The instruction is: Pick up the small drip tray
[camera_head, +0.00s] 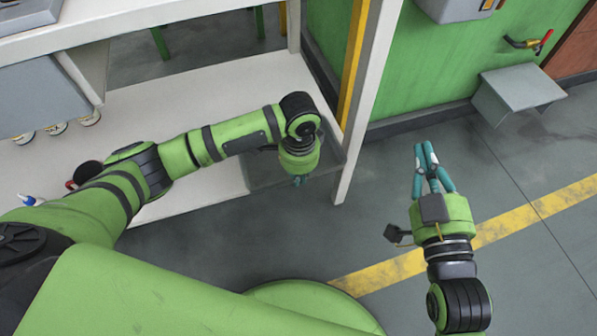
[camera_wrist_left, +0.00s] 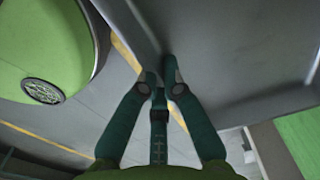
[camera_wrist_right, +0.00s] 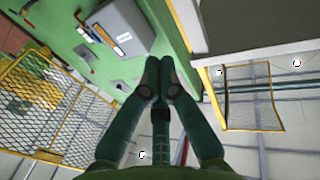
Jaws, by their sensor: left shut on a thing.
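The small drip tray is a grey, shallow tray (camera_head: 262,174) at the front right end of the white lower shelf. In the left wrist view its grey wall and floor (camera_wrist_left: 240,60) fill the upper right. My left gripper (camera_head: 298,181) points down at the tray's front edge and is shut on it. In the left wrist view the fingertips (camera_wrist_left: 160,78) are close together at the tray's edge. The tray's far side is partly hidden by my left arm. My right gripper (camera_head: 425,148) is off to the right over bare floor, its fingertips together and empty (camera_wrist_right: 157,65).
The white shelf unit (camera_head: 195,82) has an upright post (camera_head: 368,100) just right of the tray. A grey wall basin (camera_head: 517,88) sits below a red-handled tap (camera_head: 530,42). The floor in front is clear.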

